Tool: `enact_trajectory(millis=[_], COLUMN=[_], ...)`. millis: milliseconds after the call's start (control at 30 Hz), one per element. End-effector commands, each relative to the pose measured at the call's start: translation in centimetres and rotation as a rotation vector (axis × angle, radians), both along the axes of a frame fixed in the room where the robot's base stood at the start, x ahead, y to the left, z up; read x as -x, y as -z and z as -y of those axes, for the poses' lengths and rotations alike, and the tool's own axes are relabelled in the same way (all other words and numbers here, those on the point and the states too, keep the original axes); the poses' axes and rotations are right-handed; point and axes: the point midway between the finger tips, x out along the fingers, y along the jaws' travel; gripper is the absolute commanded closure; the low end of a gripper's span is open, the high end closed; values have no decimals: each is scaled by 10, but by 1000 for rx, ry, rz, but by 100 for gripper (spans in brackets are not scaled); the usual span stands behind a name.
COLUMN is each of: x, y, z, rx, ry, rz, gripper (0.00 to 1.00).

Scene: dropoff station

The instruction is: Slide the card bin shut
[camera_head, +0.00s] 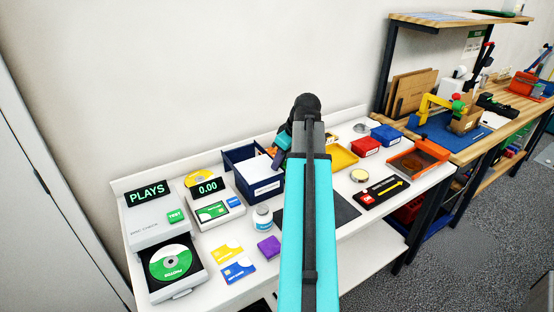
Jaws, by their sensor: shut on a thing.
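The card bin, which I take to be the navy box (266,190) with a white label on its front, stands on the white bench at the middle left. Its top is open and its inside looks pale. My gripper (277,160) is at the bin's right rear rim, partly hidden behind my own arm. It looks shut at the rim of the bin, but the exact contact is too small to make out. The bin's right side is partly hidden by my arm.
Right of my arm are a yellow tray (342,157), a red box (366,146) and an orange tray (418,160).

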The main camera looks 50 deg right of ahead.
Motion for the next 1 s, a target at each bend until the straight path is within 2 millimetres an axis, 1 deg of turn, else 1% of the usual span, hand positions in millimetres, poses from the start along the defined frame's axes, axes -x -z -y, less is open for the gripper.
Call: enact_trajectory(millis=[200, 233, 300, 333, 733, 867, 1000], x=[3, 3, 3, 2, 2, 4, 8], y=[1, 1, 1, 1, -1, -5, -15], z=[-1, -1, -1, -1, -1, 0, 1], rx=[-6, -6, -5, -4, -3, -2, -2], ry=[0, 0, 0, -1, 0, 0, 0], rz=[-9, -9, -7, -7, -5, -4, -4], gripper=[100, 78, 67, 65, 65, 65, 65])
